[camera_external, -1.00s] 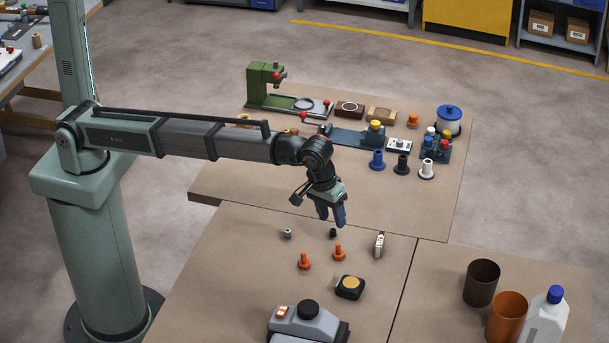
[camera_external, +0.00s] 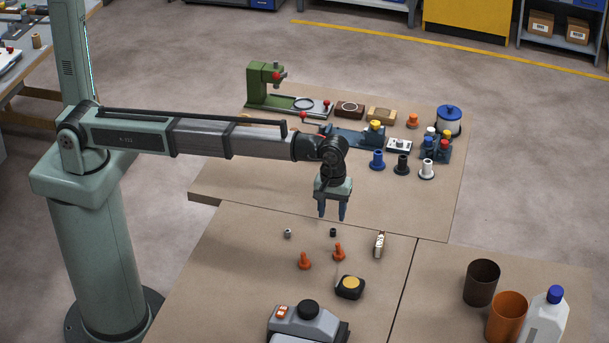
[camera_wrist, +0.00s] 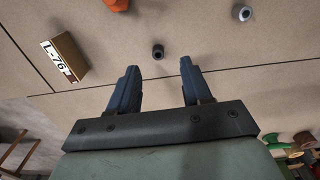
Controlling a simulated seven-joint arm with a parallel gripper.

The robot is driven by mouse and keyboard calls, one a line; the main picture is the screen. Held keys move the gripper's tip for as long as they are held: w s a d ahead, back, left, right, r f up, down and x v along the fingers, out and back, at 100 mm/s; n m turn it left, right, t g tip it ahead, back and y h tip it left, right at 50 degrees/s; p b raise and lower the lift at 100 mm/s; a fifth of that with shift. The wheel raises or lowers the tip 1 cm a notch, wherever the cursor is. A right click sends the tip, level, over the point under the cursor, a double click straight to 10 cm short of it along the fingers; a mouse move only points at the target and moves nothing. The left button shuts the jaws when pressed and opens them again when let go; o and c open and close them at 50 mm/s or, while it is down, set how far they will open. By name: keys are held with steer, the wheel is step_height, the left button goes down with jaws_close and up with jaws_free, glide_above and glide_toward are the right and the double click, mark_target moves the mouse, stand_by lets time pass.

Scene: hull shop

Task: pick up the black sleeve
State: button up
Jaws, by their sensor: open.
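The black sleeve (camera_external: 333,232) is a small dark hollow cylinder on the near table, just below my gripper (camera_external: 332,217) in the external view. In the wrist view the black sleeve (camera_wrist: 158,51) lies beyond my gripper (camera_wrist: 158,68), about midway between the two fingertips, with its open end showing. My gripper's blue fingers are apart and hold nothing. They point down and are clear of the sleeve.
A grey sleeve (camera_external: 287,233) stands to the left. Two orange pegs (camera_external: 304,261) (camera_external: 339,252) stand nearer the camera. Bare table surrounds the sleeve.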

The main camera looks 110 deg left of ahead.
mark_target(333, 229)
steer(key=shift+w+a+f, duration=0.1)
steer(key=shift+a+f, duration=0.05)
steer(key=shift+f, duration=1.45)
steer(key=shift+w+a+f, duration=0.1)
steer(key=shift+f, duration=1.5)
jaws_close()
